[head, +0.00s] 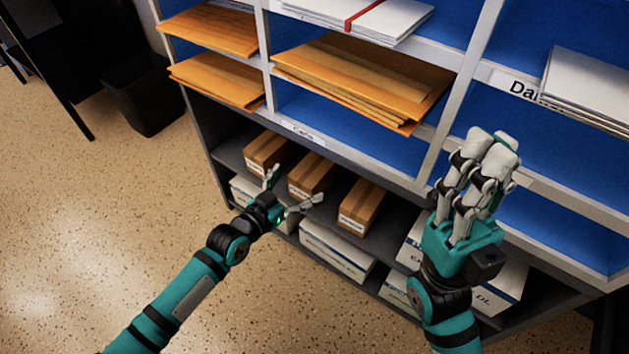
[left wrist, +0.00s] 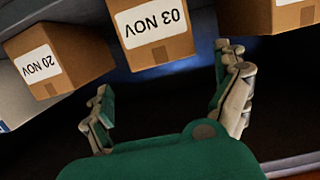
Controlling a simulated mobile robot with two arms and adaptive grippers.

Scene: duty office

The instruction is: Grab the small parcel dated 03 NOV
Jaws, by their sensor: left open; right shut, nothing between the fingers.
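The small brown parcel with a white label reading 03 NOV (left wrist: 152,40) is at the top middle of the left wrist view, its print upside down there. It appears to be the middle parcel (head: 313,172) of three on the shelf in the head view. My left gripper (head: 292,188) is open in front of it, its fingers (left wrist: 165,95) spread and empty, apart from the parcel. My right gripper (head: 490,150) is shut and empty, raised in front of the shelf unit at the right.
A parcel marked 20 NOV (left wrist: 58,58) and a third parcel (left wrist: 270,15) flank it, with narrow gaps. White boxes (head: 337,248) stand on the shelf below. Envelopes (head: 365,82) fill compartments above. A black bin (head: 143,93) stands at the left; open floor (head: 80,210) is in front.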

